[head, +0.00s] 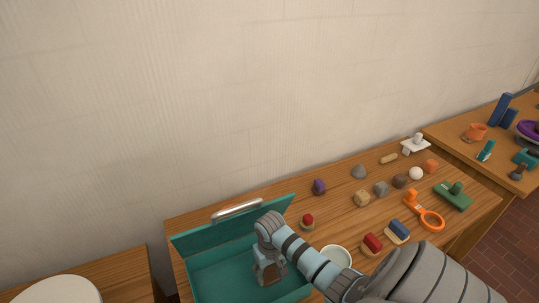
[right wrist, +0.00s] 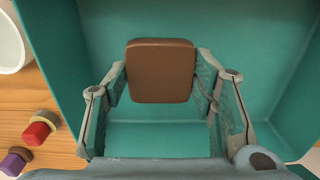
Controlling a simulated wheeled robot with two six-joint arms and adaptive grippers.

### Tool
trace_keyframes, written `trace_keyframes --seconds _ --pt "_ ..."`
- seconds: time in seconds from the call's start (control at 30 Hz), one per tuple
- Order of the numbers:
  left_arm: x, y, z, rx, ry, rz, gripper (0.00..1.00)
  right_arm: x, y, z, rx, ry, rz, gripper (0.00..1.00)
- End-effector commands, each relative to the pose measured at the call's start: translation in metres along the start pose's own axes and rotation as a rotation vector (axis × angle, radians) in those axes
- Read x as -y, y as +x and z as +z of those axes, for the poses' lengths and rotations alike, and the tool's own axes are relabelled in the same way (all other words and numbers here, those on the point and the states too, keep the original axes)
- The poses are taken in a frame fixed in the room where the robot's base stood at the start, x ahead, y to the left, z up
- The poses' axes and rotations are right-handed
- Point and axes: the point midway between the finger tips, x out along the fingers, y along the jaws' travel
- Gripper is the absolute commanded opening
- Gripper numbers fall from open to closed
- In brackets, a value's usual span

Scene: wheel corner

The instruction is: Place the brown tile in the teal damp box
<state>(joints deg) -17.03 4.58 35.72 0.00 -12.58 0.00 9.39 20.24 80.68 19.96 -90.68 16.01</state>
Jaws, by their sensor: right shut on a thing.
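The teal damp box (head: 218,264) stands open at the front left of the wooden table, its lid (head: 205,235) tilted up at the back with a pale handle. Its inside fills most of the right wrist view (right wrist: 258,55). My right gripper (right wrist: 162,75) is over and partly within the box, shut on the brown tile (right wrist: 161,70). The tile is a rounded square, gripped by two opposite edges. I cannot tell whether it touches the box floor. In the head view the gripper (head: 268,272) mostly hides the tile. My left gripper is not in view.
A white bowl (head: 336,256) stands just right of the box. A red-topped piece (head: 307,221) and a purple piece (head: 319,186) are near it. Several blocks, stones, an orange ring tool (head: 429,216) and a green float (head: 454,195) lie farther right. A wall rises behind.

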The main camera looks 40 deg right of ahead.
Motion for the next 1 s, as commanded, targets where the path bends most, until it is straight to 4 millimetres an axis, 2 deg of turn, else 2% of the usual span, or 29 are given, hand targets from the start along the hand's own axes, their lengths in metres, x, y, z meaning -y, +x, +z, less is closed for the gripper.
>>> trace_keyframes --seconds 0.03,0.17,0.33,0.43,0.47,0.7,0.73,0.83,1.0 --pt "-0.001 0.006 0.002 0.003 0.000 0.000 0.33 0.000 0.012 0.001 0.002 0.000 0.000 0.19" --pt "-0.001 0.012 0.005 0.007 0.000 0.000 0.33 0.000 0.029 0.000 0.001 0.001 -0.001 0.19" --pt "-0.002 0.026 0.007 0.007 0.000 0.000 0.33 0.000 0.063 0.001 0.001 0.000 0.000 0.19" --pt "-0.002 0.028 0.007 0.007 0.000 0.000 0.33 0.000 0.068 -0.003 0.000 -0.001 0.001 0.19" --pt "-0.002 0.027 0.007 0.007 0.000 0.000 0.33 0.000 0.067 -0.003 0.000 -0.001 0.001 0.14" --pt "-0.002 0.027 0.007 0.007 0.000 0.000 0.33 0.000 0.068 -0.003 0.000 -0.001 0.001 0.14" --pt "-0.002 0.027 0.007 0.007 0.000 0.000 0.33 0.000 0.068 -0.003 0.000 -0.001 0.000 0.54" --pt "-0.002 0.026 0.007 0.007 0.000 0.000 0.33 0.000 0.068 -0.003 -0.001 -0.001 0.000 0.70" --pt "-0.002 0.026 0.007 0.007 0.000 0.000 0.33 0.000 0.067 -0.003 0.000 -0.001 0.000 0.71"
